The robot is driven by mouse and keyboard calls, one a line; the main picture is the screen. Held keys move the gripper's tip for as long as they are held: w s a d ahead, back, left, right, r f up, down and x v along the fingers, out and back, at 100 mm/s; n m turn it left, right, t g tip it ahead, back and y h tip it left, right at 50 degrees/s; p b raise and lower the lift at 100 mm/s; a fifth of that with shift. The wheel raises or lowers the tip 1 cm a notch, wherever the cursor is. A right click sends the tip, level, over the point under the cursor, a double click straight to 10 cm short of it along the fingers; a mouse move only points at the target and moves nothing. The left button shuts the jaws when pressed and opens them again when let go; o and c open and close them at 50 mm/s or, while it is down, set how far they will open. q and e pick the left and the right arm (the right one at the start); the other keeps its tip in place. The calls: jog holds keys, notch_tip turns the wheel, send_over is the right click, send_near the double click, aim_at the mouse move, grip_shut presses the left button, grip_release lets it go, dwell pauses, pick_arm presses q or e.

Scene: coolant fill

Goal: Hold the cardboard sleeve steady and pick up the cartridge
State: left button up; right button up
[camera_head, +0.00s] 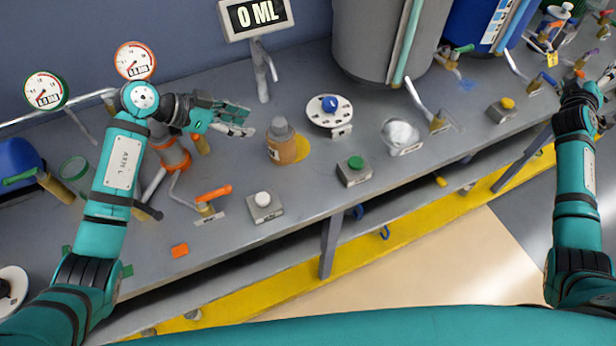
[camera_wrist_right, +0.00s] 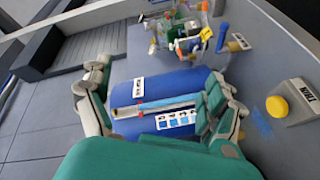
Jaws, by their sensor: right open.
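The brown cardboard sleeve (camera_head: 289,150) stands on the grey bench in the head view. The grey cartridge (camera_head: 281,128) sits upright in it, its top showing above the sleeve's rim. My left gripper (camera_head: 248,121) is to the left of the sleeve, apart from it, with its fingers spread and nothing between them. My right gripper (camera_head: 603,78) is at the far right edge of the head view, far from the sleeve. In the right wrist view, its fingers (camera_wrist_right: 160,72) are wide apart and empty, with a blue tank (camera_wrist_right: 160,88) behind them. That view shows neither sleeve nor cartridge.
A white round dial with a blue knob (camera_head: 328,108), a green button box (camera_head: 355,170) and a white button box (camera_head: 265,206) stand nearby. An orange-handled valve (camera_head: 212,193) is below my left gripper. A large grey tank (camera_head: 385,45) is behind.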

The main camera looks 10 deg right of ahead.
jog(key=s+d+r+m+h, duration=0.1)
jog(key=s+d+r+h, duration=0.15)
jog(key=r, duration=0.95)
jog(key=s+d+r+m+h, duration=0.1)
jog(key=s+d+r+h, duration=0.2)
jog(key=r, duration=1)
jog(key=s+a+r+m+h, duration=0.1)
jog(key=s+a+r+h, duration=0.15)
jog(key=r, duration=0.35)
jog(key=s+a+r+m+h, duration=0.1)
jog(key=s+a+r, duration=0.1)
jog(key=s+r, duration=0.35)
jog(key=w+a+f+n+t+y, duration=0.55)
jog(key=w+a+f+y, duration=0.25)
jog(key=w+a+f, duration=0.7)
jog(key=g+y, duration=0.4)
jog(key=y, duration=1.4)
send_near(282, 146)
jog(key=s+d+f, duration=0.1)
jog(key=s+d, duration=0.1)
jog(key=s, duration=0.1)
jog(key=shift+m+g, duration=0.25)
jog(key=x, duration=1.7)
jog(key=shift+w, duration=0.25)
